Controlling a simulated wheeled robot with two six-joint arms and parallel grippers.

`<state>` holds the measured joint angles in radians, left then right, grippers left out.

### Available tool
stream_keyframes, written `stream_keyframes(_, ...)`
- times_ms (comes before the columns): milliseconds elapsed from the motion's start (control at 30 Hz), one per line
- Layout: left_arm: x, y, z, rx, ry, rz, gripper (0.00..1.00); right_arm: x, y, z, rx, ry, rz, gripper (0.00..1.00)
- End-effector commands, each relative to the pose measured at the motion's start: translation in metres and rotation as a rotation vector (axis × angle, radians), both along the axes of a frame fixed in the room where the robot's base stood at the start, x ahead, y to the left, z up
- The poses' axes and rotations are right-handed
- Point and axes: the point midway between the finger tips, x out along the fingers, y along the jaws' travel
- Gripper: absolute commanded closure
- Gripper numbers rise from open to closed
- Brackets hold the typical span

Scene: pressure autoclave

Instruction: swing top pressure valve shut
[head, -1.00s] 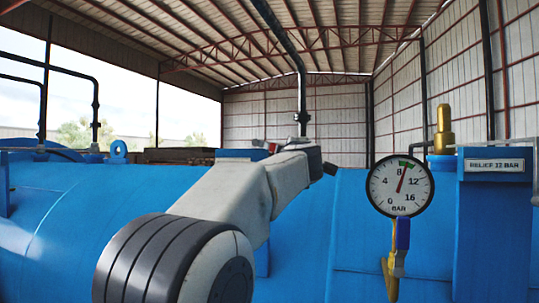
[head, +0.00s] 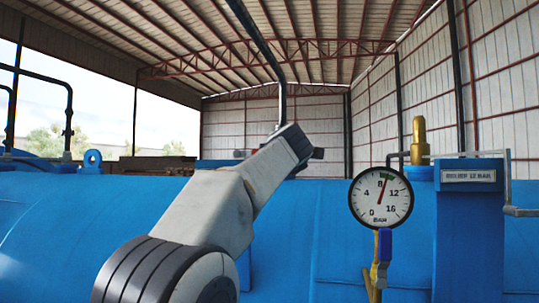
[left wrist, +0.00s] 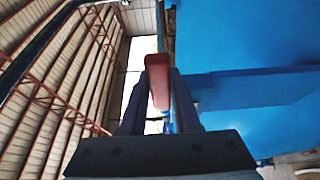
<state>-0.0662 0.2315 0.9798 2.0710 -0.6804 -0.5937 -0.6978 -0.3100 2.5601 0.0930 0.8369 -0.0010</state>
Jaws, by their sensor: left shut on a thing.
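The top pressure valve's red handle (left wrist: 158,78) shows in the left wrist view, upright between the two dark fingers of my left gripper (left wrist: 160,92). The gripper is shut on it. In the head view my left arm reaches up and to the right over the blue vessel (head: 290,220). Its wrist hides the gripper, the handle and most of the valve body. A dark vertical pipe (head: 283,105) comes down behind the wrist. My right gripper is in neither view.
A round pressure gauge (head: 381,198) stands at right, its needle just past 8, with a blue-handled valve (head: 385,245) below it. A brass relief valve (head: 420,140) and a blue post with a label plate (head: 468,176) stand further right.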

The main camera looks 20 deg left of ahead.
Motion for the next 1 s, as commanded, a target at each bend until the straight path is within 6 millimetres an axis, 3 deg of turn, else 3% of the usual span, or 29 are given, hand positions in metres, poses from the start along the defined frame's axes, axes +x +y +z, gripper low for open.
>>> stream_keyframes(33,-0.002,0.001,0.004,0.000,-0.009,0.002,1.00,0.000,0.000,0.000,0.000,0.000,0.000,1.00)
stream_keyframes(67,-0.002,0.001,0.004,0.000,-0.009,0.001,0.59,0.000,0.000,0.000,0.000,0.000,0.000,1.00)
stream_keyframes(100,-0.002,0.001,0.004,0.000,-0.009,0.001,0.43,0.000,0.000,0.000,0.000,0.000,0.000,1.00)
stream_keyframes(133,-0.002,0.001,0.004,0.000,-0.009,0.001,0.40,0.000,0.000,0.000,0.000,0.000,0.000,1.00)
stream_keyframes(533,-0.007,-0.004,0.000,0.001,-0.005,-0.002,0.40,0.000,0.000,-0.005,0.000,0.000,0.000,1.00)
stream_keyframes(1000,-0.079,-0.046,0.000,0.001,-0.008,-0.004,0.40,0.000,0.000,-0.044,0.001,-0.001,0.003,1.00)
